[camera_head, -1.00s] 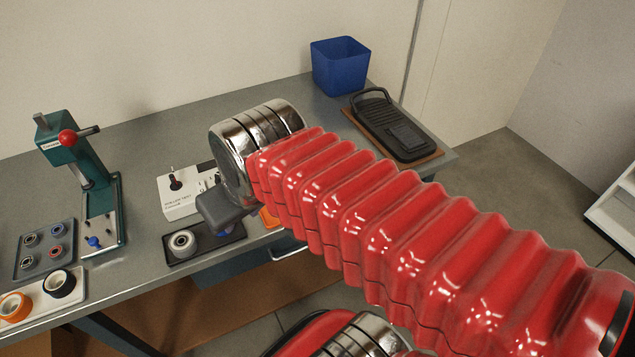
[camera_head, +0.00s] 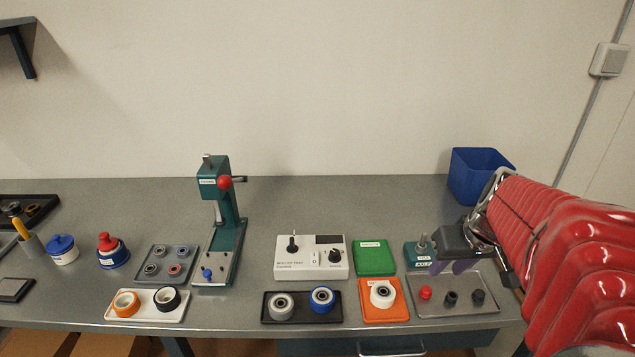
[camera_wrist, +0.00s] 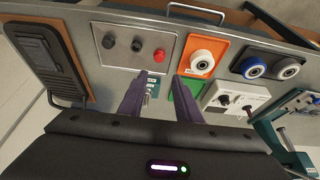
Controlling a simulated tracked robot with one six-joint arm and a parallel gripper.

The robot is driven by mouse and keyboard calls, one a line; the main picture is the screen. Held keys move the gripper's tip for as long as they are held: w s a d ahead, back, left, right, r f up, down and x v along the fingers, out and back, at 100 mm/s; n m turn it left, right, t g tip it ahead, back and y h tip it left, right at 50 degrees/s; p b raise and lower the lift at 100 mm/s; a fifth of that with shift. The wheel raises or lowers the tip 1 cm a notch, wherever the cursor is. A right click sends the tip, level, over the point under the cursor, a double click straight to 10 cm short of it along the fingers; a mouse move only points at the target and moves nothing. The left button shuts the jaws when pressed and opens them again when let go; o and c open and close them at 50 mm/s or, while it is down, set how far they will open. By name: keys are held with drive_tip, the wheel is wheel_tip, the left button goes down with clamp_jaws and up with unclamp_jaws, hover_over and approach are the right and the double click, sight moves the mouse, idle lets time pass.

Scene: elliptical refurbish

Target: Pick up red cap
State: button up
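The small red cap (camera_head: 425,292) stands at the left of a grey tray (camera_head: 484,308) at the right front of the bench. Two black caps (camera_head: 450,298) (camera_head: 478,297) stand in a row beside it. In the wrist view the red cap (camera_wrist: 159,55) lies beyond the fingertips, roughly in line with the gap between them. My gripper (camera_head: 451,267) hangs above the back part of the tray. In the wrist view my gripper (camera_wrist: 157,82) has its purple fingers apart, with nothing between them. The cap is apart from both fingers.
A green-based fixture (camera_head: 420,255) stands behind the tray, close to my gripper. An orange plate with a white roller (camera_head: 383,293) and a green plate (camera_head: 374,257) lie left. A blue bin (camera_head: 476,177) stands behind.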

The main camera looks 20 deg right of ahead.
drive_tip(key=shift+d+f, duration=0.1)
drive_tip(key=shift+d, duration=0.05)
hover_over(427, 289)
drive_tip(key=s, duration=0.3)
drive_tip(key=shift+w+a+f, duration=0.15)
drive_tip(key=shift+a+f, duration=0.05)
drive_tip(key=shift+f, duration=1.75)
drive_tip(key=shift+w+a+f, duration=0.1)
drive_tip(key=shift+a+f, duration=0.05)
drive_tip(key=shift+f, duration=1.8)
drive_tip(key=shift+x, duration=2.65)
drive_tip(key=shift+s, duration=0.1)
drive_tip(key=shift+c, duration=0.3)
drive_tip(key=c, duration=0.7)
